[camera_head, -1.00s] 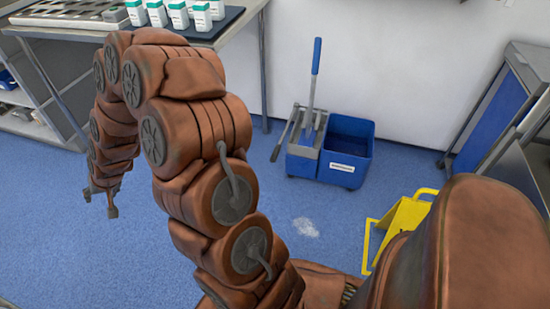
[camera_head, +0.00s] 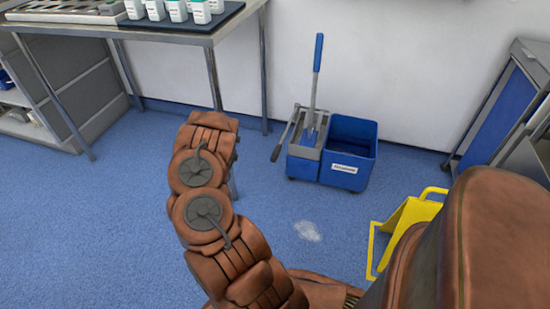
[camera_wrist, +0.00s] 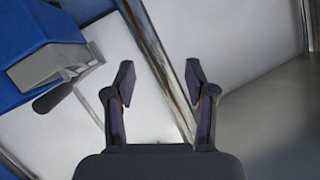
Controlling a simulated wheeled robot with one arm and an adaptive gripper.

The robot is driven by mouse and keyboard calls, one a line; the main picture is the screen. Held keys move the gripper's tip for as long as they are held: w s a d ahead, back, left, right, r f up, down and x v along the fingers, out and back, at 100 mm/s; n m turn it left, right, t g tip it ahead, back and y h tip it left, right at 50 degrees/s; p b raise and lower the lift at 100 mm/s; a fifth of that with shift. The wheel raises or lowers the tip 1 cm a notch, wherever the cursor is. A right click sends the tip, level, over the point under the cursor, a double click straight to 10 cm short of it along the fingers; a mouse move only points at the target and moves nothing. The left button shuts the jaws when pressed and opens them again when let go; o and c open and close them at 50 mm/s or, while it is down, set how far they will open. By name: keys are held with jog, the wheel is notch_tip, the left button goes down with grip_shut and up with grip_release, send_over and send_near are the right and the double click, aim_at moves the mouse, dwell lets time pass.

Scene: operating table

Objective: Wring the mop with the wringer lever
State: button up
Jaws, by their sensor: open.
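The blue-handled mop (camera_head: 314,85) stands upright, slightly tilted, in the grey wringer (camera_head: 307,140) on the left side of the blue bucket (camera_head: 349,153). The wringer lever (camera_head: 284,136) slants down to the left, ending in a dark grip near the floor. In the head view my arm hides my gripper. In the wrist view my gripper (camera_wrist: 158,75) is open with nothing between its fingers. There the bucket's blue side (camera_wrist: 30,45), the grey wringer part (camera_wrist: 50,66) and the dark lever grip (camera_wrist: 52,98) lie left of the fingers, apart from them.
A metal table (camera_head: 180,34) with white bottles (camera_head: 175,9) stands at the left; its leg crosses behind my fingers in the wrist view. A yellow floor sign (camera_head: 405,225) and a blue cart (camera_head: 495,115) stand at the right. A pale patch (camera_head: 306,229) marks open floor.

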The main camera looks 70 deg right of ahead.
jog(key=s+d+f+m+g+h, duration=0.1)
jog(key=s+d, duration=0.1)
jog(key=s, duration=0.3)
jog(key=s+d+f+g+h, duration=0.1)
jog(key=s+d+f, duration=0.1)
jog(key=s+d, duration=0.15)
jog(key=g+h+b, duration=0.2)
jog(key=h, duration=0.1)
send_near(276, 154)
jog(key=d, duration=0.1)
jog(key=d+f, duration=0.1)
jog(key=w+d, duration=0.1)
jog(key=shift+d+f+m, duration=0.2)
jog(key=shift+m, duration=0.2)
jog(key=shift+w+d+r+b, duration=0.1)
jog(key=shift+d+b, duration=0.2)
jog(key=shift+d, duration=1)
jog(key=shift+w+d+f+b, duration=0.1)
jog(key=shift+d+b, duration=0.15)
jog(key=shift+d, duration=1)
jog(key=shift+w+d+r+b, duration=0.1)
jog(key=shift+d+b, duration=0.2)
jog(key=shift+d, duration=1)
jog(key=shift+c, duration=0.4)
grip_shut()
